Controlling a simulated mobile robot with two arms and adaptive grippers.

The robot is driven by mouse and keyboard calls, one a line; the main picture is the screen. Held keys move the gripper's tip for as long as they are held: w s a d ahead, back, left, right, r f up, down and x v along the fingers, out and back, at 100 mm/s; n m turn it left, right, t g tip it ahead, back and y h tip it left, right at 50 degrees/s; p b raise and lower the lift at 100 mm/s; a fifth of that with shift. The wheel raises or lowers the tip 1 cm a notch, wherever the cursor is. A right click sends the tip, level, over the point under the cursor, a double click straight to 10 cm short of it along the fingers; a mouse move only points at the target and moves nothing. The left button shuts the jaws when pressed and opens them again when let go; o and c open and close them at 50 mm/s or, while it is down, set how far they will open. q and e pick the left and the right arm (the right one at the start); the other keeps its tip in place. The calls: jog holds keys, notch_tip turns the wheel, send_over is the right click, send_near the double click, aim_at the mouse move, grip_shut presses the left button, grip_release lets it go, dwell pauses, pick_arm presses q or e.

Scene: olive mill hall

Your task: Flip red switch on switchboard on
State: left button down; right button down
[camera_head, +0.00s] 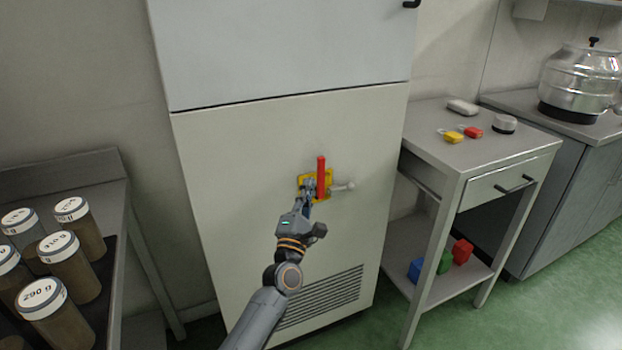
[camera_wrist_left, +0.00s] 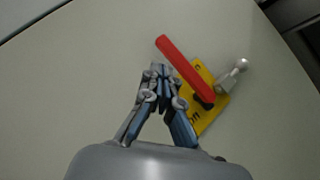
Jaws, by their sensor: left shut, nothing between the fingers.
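The red switch (camera_head: 321,176) is a long red handle standing upright on a yellow plate (camera_head: 303,181) on the pale cabinet's (camera_head: 230,170) front. A grey lever with a round knob (camera_head: 346,186) sticks out to its right. In the left wrist view, the red handle (camera_wrist_left: 185,68) lies across the yellow plate (camera_wrist_left: 216,112), and the knob lever (camera_wrist_left: 234,74) is beside it. My left gripper (camera_head: 308,184) is shut and empty just left of the handle. In the wrist view its fingertips (camera_wrist_left: 160,70) are close to the handle; I cannot tell if they touch. My right gripper is not in view.
A grey side table (camera_head: 500,145) with small items stands right of the cabinet, colored blocks (camera_head: 444,262) on its lower shelf. A metal pot (camera_head: 580,80) sits on the counter at far right. Several labelled jars (camera_head: 70,265) stand on a left bench. The cabinet front around the switch is clear.

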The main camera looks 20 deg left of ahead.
pick_arm(q)
jog(key=v, duration=0.8)
jog(key=shift+s, duration=0.2)
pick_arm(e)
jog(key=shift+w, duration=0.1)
pick_arm(q)
jog(key=shift+f, duration=0.1)
